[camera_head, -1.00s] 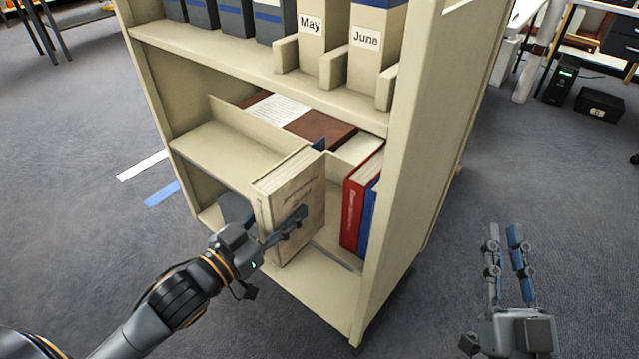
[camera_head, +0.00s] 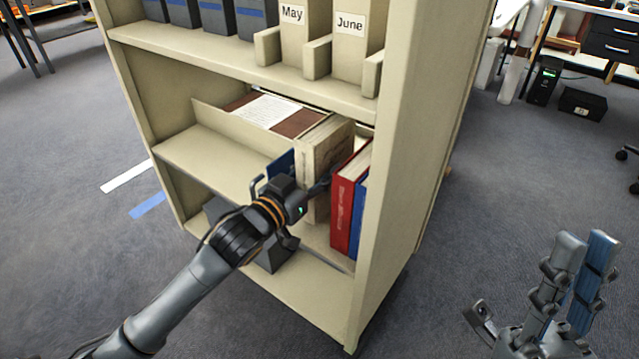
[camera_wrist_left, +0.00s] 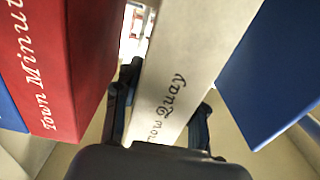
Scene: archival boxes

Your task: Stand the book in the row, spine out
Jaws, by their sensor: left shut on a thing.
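The cream book (camera_head: 319,165) stands upright in the lower shelf bay, with its lettered spine facing out. My left gripper (camera_head: 318,187) is shut on it low down. In the left wrist view the cream book (camera_wrist_left: 185,70) is between the fingers, its spine lettering partly readable as "now Quay". The red book (camera_head: 346,205) and a blue book (camera_head: 359,215) stand to its right by the shelf's side wall; a narrow gap shows between red and cream. A blue upright piece (camera_head: 279,166) is at its left. My right gripper (camera_head: 585,245) is open and empty, away from the shelf.
The cream shelf unit (camera_head: 390,200) has a tall right side wall close to the books. A brown flat item with a white sheet (camera_head: 268,110) lies behind a low divider. The May box (camera_head: 291,40) and June box (camera_head: 349,50) stand on the shelf above.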

